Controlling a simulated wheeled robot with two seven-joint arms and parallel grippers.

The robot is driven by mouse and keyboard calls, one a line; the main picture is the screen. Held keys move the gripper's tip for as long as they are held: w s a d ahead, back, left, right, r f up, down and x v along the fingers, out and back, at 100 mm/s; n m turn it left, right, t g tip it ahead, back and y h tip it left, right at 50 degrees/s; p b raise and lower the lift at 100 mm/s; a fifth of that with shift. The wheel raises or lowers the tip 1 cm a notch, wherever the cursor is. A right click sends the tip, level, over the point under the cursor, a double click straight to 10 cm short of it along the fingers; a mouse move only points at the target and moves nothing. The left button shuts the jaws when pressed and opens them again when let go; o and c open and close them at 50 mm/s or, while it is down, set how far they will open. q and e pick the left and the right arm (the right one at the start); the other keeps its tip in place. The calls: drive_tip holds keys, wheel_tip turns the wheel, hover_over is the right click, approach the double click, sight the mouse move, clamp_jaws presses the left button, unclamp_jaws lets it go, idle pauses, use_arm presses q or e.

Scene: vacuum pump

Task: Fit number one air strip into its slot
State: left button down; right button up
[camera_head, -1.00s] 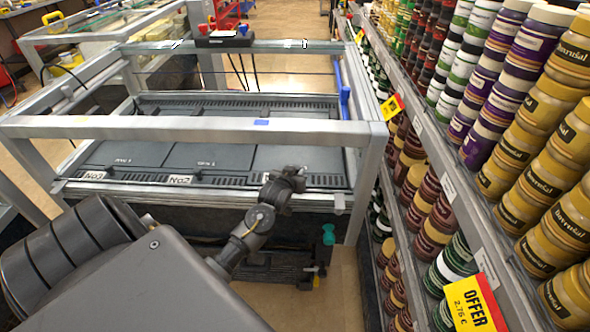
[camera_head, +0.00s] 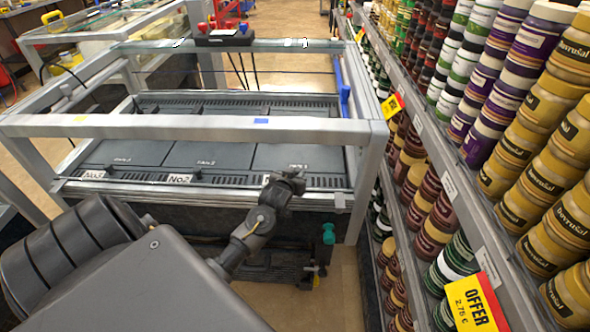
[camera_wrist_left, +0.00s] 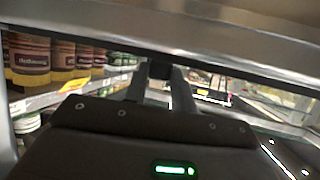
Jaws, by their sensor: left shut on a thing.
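A dark slotted strip (camera_head: 325,182), which I take to be the number one air strip, runs along the front right edge of the dark panel bed in the metal-framed tank. My left gripper (camera_head: 279,184) is at this strip, above the front rim, and is shut on it. The gripper covers the held part, and no number one label shows. In the left wrist view the fingers (camera_wrist_left: 158,78) are close together under the frame bar; what they hold is dark and unclear. I cannot tell whether the strip is fully seated. My right gripper is not in view.
Labels No2 (camera_head: 180,179) and No3 (camera_head: 93,174) mark strips farther left along the front edge. A metal crossbar (camera_head: 200,127) spans above the panels. Shelves of jars (camera_head: 520,150) stand close on the right. A green-handled valve (camera_head: 328,233) is below the rim.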

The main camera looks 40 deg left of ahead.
use_arm(q)
drive_tip(key=shift+f, duration=0.3)
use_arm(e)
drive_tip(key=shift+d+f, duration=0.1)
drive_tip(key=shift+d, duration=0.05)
use_arm(q)
drive_tip(key=shift+f, duration=0.3)
drive_tip(key=shift+f+b, duration=0.2)
drive_tip(key=shift+b, duration=0.1)
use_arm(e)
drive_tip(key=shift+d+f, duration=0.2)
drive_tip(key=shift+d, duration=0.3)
use_arm(q)
drive_tip(key=c, duration=1.2)
unclamp_jaws()
drive_tip(key=shift+o, duration=0.6)
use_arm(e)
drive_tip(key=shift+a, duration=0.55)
